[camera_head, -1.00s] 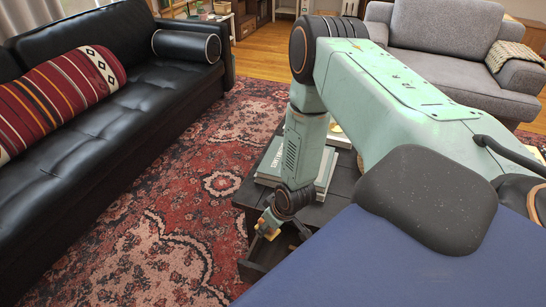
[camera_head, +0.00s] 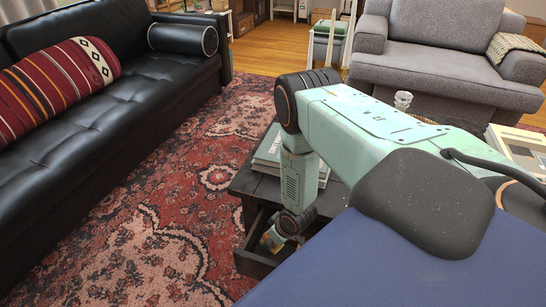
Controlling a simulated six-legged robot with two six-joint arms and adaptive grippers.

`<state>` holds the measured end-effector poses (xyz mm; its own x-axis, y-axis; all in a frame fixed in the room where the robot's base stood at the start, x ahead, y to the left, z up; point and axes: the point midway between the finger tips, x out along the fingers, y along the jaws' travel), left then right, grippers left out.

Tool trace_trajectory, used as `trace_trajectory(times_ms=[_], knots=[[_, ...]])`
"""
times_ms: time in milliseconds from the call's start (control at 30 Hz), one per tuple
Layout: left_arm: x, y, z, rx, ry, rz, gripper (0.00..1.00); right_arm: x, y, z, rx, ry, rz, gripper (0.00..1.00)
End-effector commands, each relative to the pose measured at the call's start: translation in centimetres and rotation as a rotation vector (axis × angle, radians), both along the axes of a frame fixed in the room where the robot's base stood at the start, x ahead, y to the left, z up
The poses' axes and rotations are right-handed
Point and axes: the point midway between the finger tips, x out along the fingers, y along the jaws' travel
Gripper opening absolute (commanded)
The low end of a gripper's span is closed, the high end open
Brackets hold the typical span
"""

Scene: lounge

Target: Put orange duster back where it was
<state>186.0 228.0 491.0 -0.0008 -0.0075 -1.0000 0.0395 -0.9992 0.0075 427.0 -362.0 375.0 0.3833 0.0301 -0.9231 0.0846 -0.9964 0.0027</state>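I cannot make out an orange duster for certain. My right arm comes in from the right and reaches down over the dark coffee table (camera_head: 245,188). My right gripper (camera_head: 270,241) is low at the table's left end, by the open space under the tabletop. Small yellow-orange patches show at its fingers, but I cannot tell whether they are part of the gripper or something held. The finger opening is too small and partly hidden to read. My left gripper is out of view.
Stacked books (camera_head: 268,155) lie on the table beside my forearm. A glass stopper (camera_head: 403,100) and a pale framed box (camera_head: 518,150) show behind my arm. A black sofa (camera_head: 120,115) stands left, a grey armchair (camera_head: 430,45) behind. The patterned rug (camera_head: 170,215) is clear.

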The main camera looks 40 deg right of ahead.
Motion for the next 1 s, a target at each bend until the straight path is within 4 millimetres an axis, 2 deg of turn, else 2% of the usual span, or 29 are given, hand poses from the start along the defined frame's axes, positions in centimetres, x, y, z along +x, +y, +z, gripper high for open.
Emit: trace_trajectory(times_ms=[333, 767, 800, 1000], knots=[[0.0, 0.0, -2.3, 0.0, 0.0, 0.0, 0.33, -0.1, 0.0, -4.3, 0.0, 0.001, 0.002, 0.08], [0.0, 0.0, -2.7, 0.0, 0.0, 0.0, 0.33, 0.0, 0.0, -4.8, 0.0, 0.001, 0.0, 0.08], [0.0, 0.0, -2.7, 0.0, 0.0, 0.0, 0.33, -0.1, 0.0, -4.8, 0.0, 0.001, 0.0, 0.44], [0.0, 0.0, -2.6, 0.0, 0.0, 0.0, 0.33, 0.0, 0.0, -4.7, 0.0, 0.001, 0.0, 0.61]])
